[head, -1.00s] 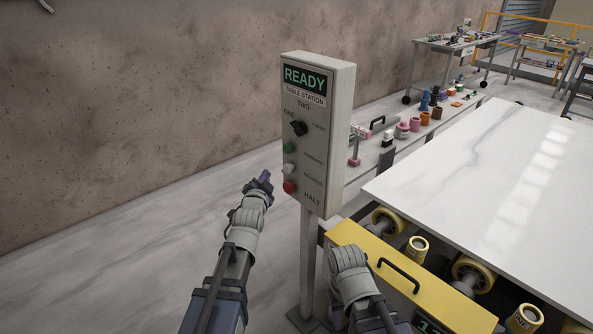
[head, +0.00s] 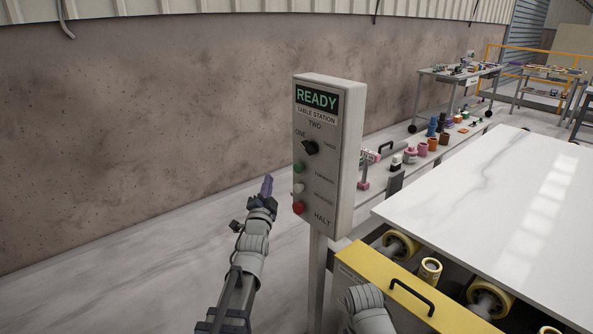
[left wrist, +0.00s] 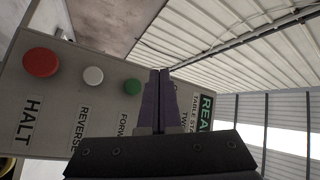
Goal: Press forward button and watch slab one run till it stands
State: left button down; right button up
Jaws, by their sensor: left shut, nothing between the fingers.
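The control box (head: 325,185) stands on a post and its display (head: 317,97) reads READY. The green forward button (head: 299,169) sits below a black selector knob (head: 310,147). It also shows in the left wrist view (left wrist: 132,87). Below it are the white reverse button (head: 298,188) and red HALT button (head: 298,208). My left gripper (head: 267,184) is shut and empty, left of the box. In the left wrist view its purple fingers (left wrist: 159,78) appear beside the green button; contact cannot be seen. The white marble slab (head: 490,190) lies on rollers. My right gripper is not visible.
A yellow beam with a black handle (head: 412,297) and yellow rollers (head: 490,297) lie at the slab's near end. A low bench (head: 396,183) with coloured items runs behind the box. The floor to the left is clear.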

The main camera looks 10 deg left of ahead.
aim_at(299, 168)
pick_arm(q)
jog(key=w+d, duration=0.4)
jog(key=w, duration=0.2)
jog(key=shift+d, duration=0.3)
jog(key=shift+w+d, duration=0.15)
jog(key=shift+w, duration=0.05)
dwell(1.8)
jog(key=shift+w+d, duration=0.15)
